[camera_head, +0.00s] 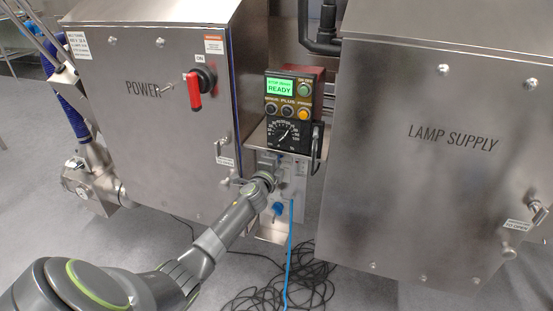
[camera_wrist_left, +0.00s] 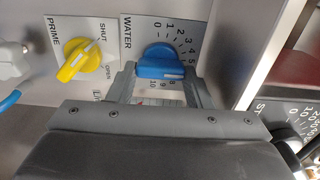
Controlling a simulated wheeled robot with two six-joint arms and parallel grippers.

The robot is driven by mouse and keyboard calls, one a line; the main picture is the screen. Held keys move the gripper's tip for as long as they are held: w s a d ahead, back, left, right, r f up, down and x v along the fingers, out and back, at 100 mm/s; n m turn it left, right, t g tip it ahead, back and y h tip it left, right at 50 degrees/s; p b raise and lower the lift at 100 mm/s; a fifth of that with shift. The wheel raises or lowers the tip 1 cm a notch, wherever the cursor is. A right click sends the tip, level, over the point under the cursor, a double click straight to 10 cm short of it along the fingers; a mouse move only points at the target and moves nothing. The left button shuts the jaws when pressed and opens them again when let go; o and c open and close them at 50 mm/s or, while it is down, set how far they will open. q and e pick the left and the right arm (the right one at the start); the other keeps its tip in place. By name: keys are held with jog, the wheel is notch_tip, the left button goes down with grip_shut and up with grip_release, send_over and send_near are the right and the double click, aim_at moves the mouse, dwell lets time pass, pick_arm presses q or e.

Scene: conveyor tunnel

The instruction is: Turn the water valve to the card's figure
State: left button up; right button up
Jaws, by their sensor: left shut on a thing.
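The water valve is a blue knob (camera_wrist_left: 160,62) on a white WATER scale plate (camera_wrist_left: 140,30) in the left wrist view. My left gripper (camera_wrist_left: 160,80) is shut on the knob, with one finger at each side of it. A white pointer line on the knob lies toward the right, slightly downward. The right finger hides the scale figures there, so I cannot read the exact setting. In the head view my left gripper (camera_head: 268,180) reaches the panel under the control box and hides the knob. I cannot make out a card with a figure. My right gripper is not in view.
A yellow PRIME knob (camera_wrist_left: 83,58) sits left of the water knob. Above the panel is a control box (camera_head: 290,110) with a green READY screen. The POWER cabinet (camera_head: 150,120) and LAMP SUPPLY cabinet (camera_head: 440,180) flank the gap. Black cables (camera_head: 290,285) lie on the floor.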

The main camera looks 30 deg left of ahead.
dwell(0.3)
pick_arm(q)
jog(key=o, duration=1)
jog(key=shift+s, duration=0.1)
